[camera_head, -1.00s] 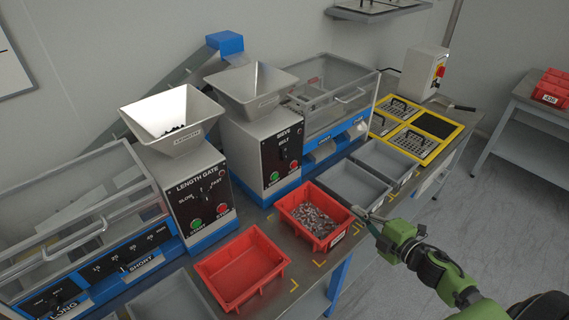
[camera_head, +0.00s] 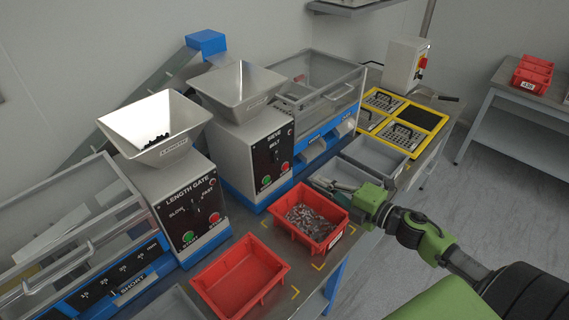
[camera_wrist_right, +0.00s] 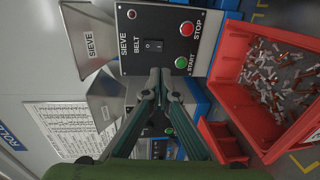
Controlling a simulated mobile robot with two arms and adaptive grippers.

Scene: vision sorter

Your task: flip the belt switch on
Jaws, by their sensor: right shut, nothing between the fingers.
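The belt switch is a black rocker (camera_wrist_right: 152,45) under the word BELT on the black SIEVE panel (camera_wrist_right: 140,22) in the right wrist view. In the head view the sieve panel (camera_head: 267,172) faces me, with the switch (camera_head: 275,154) small on it. My right gripper (camera_head: 320,183) is just in front of and to the right of the panel, above the back of the red bin. In the right wrist view its fingertips (camera_wrist_right: 158,76) are together and empty, just below the panel and apart from the switch. My left gripper is out of view.
A green START button (camera_wrist_right: 181,62) and red STOP button (camera_wrist_right: 187,29) sit beside the switch. A red bin of metal parts (camera_head: 334,240) stands below, with an empty red bin (camera_head: 240,276) to its left. The length gate box (camera_head: 190,218) stands left of the sieve.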

